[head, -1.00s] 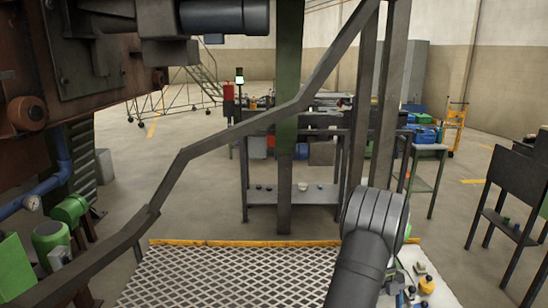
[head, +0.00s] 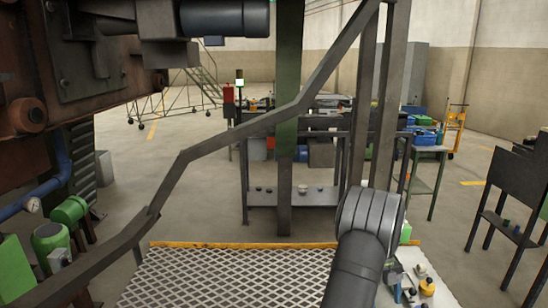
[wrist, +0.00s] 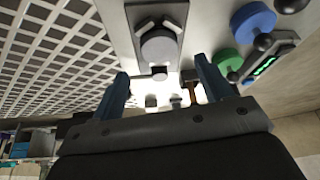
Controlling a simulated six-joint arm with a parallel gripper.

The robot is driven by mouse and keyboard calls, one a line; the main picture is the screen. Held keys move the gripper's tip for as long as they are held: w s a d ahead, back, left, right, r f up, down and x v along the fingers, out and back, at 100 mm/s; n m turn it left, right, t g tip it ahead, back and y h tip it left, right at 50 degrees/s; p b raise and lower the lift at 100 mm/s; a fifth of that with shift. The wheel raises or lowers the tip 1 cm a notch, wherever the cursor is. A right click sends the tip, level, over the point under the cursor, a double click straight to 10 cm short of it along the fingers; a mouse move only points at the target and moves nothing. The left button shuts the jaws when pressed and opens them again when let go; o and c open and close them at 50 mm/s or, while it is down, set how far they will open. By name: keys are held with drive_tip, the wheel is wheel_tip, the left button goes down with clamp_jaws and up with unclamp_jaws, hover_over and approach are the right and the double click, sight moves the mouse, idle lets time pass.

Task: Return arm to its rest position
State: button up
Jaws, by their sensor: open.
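My gripper (wrist: 162,84) shows in the wrist view with its two blue-grey fingers spread apart and nothing between them. Beyond the fingers is a light control panel (wrist: 118,28) with a dark round knob on a grey plate (wrist: 158,47). A blue round control (wrist: 253,22), a green one (wrist: 228,60) and a small lit green display (wrist: 264,67) lie to the right. In the head view my arm rises from the bottom right of centre. The gripper itself is hidden there. The panel (head: 391,297) shows beside the arm, with a yellow control (head: 427,286).
A sloping dark handrail (head: 240,128) and a green post (head: 287,90) stand in front. A grated platform (head: 220,278) with a yellow edge lies below. Rusty furnace machinery (head: 30,70) fills the left. Workbenches (head: 300,198) stand beyond the rail, with open floor around them.

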drive_tip(key=x, duration=0.5)
drive_tip(key=shift+s+f, duration=0.15)
drive_tip(key=shift+f, duration=0.15)
wheel_tip(320, 180, up, 5)
drive_tip(key=shift+s+d+f, duration=0.15)
drive_tip(key=shift+f, duration=0.05)
drive_tip(key=s+d+r, duration=0.5)
drive_tip(key=s+r, duration=0.2)
drive_tip(key=s, duration=0.4)
drive_tip(key=w+a+f+n+t+h, duration=0.1)
drive_tip(key=w+n+t, duration=0.1)
drive_tip(key=w+n, duration=0.7)
drive_tip(key=w+a+f+n+t+h, duration=0.2)
drive_tip(key=w+n+t, duration=0.1)
drive_tip(key=w+n, duration=0.6)
drive_tip(key=shift+w+a, duration=0.25)
drive_tip(key=shift+w, duration=2.1)
drive_tip(key=shift+f, duration=0.15)
